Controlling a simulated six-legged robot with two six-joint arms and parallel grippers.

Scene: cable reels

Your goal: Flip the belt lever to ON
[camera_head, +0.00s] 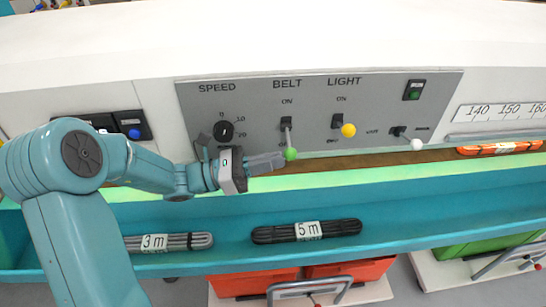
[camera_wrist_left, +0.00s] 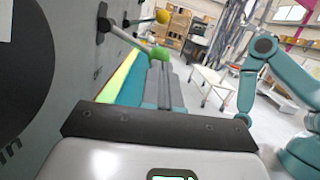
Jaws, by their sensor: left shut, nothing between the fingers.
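The belt lever (camera_head: 288,138) is a grey rod with a green ball under the word BELT on the grey panel (camera_head: 256,92). Its ball end hangs down by the lower label, away from ON. My left gripper (camera_head: 280,161) is shut and empty. Its fingertips are right beside the green ball, just left of and below it; I cannot tell whether they touch. In the left wrist view the green ball (camera_wrist_left: 158,54) shows just beyond the fingertips of my left gripper (camera_wrist_left: 163,68). My right gripper cannot be made out.
The light lever with a yellow ball (camera_head: 348,130) is close to the right. A lever with a white ball (camera_head: 416,144), a black speed knob (camera_head: 224,131) and a green button (camera_head: 413,91) share the panel. Cable bundles (camera_head: 335,228) lie in the blue trough below.

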